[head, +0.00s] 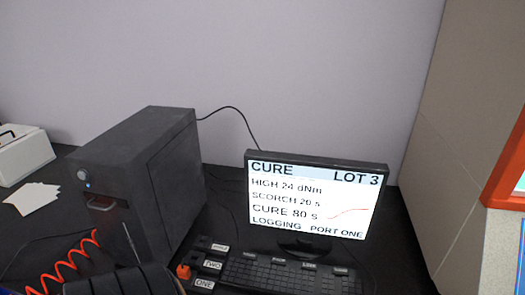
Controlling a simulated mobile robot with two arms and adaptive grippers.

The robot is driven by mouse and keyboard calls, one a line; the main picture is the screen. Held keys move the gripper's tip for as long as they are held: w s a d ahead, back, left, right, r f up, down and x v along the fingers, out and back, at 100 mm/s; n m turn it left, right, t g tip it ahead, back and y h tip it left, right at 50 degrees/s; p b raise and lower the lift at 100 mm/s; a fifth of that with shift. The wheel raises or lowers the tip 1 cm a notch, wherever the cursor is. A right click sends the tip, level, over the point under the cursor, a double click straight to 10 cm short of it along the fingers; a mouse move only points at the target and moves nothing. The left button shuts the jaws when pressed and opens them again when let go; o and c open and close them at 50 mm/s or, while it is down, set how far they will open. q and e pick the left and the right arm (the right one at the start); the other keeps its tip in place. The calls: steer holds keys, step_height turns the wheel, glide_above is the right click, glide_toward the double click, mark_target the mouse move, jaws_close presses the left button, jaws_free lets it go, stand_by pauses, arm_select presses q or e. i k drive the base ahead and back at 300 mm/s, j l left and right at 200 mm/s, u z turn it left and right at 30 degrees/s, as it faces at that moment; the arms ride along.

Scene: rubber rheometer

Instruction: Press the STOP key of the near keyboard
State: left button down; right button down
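A black keyboard (290,280) lies on the dark table in front of the monitor, and its near part is cut off by the bottom edge of the head view. Several small pale labels run along its far edge; their lettering is too small to read surely, so I cannot tell which key is STOP. Neither of my grippers can be made out. A dark rounded shape at the bottom left is cut off, and I cannot tell what it is.
The monitor (316,200) shows CURE, LOT 3 and LOGGING PORT ONE. A dark computer tower (175,170) stands to its left. An orange plug (184,271) sits beside labels TWO and ONE, left of the keyboard. An orange coiled cord (62,265) and white papers (33,201) are farther left.

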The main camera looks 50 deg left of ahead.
mark_target(275, 260)
steer(key=u, duration=1.35)
steer(key=k+j, duration=0.05)
